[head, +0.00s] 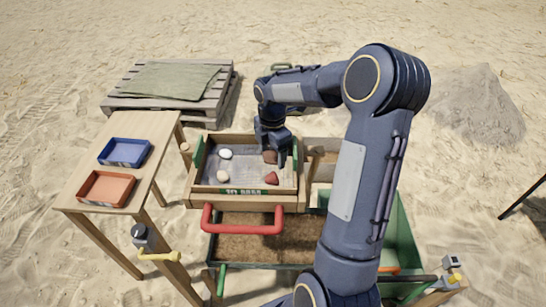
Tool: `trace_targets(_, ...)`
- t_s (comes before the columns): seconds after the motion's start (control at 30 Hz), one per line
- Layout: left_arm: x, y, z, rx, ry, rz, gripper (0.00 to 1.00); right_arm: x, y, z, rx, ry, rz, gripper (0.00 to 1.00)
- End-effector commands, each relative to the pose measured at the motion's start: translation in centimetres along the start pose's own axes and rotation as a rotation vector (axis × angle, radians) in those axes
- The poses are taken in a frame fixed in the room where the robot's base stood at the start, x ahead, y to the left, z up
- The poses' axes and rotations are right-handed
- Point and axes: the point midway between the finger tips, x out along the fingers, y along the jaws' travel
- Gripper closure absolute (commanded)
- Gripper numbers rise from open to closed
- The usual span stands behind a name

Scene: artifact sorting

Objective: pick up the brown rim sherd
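A brown sherd (270,157) lies at the far right part of the sieve tray (193,187), partly hidden by my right gripper. It seems to be the brown rim sherd, but its rim is too small to make out. My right gripper (276,154) points down into the tray, right at this sherd. Its fingers are too small and partly covered to tell whether they are open or shut on it. A redder sherd (272,178) lies nearer in the same tray. My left gripper is not in view.
Two whitish pieces (225,154) (222,176) lie at the tray's left. A side table (82,165) holds a blue tray (124,152) and an orange tray (106,188). The sieve has a red handle (242,229) in front. A pallet (210,110) with cloth stands behind.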

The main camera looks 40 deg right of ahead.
Motion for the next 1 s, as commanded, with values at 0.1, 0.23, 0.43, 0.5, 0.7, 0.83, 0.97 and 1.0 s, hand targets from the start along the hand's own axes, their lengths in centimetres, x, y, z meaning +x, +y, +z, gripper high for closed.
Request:
trace_targets(0.1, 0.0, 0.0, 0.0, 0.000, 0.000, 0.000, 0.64, 0.0, 0.0, 0.0, 0.000, 0.000, 0.000, 0.46)
trace_targets(0.23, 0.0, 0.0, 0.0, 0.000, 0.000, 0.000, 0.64, 0.0, 0.0, 0.0, 0.000, 0.000, 0.000, 0.58)
trace_targets(0.43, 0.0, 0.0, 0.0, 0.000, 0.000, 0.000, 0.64, -0.1, 0.0, 0.0, 0.000, 0.000, 0.001, 0.58)
trace_targets(0.5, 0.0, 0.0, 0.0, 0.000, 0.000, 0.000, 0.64, -0.2, 0.0, 0.0, 0.000, 0.000, 0.001, 0.58)
trace_targets(0.7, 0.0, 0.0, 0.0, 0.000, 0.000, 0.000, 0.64, -1.5, 0.1, 0.0, -0.001, -0.001, 0.003, 0.58)
trace_targets(0.83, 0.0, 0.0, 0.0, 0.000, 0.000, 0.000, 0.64, -3.6, -0.1, -0.1, -0.001, -0.001, 0.006, 0.58)
trace_targets(0.97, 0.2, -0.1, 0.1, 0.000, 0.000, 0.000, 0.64, -6.0, -2.0, -1.1, -0.002, -0.002, 0.007, 0.58)
trace_targets(1.0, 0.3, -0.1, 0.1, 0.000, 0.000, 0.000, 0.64, -6.8, -2.6, -1.4, -0.002, -0.002, 0.008, 0.58)
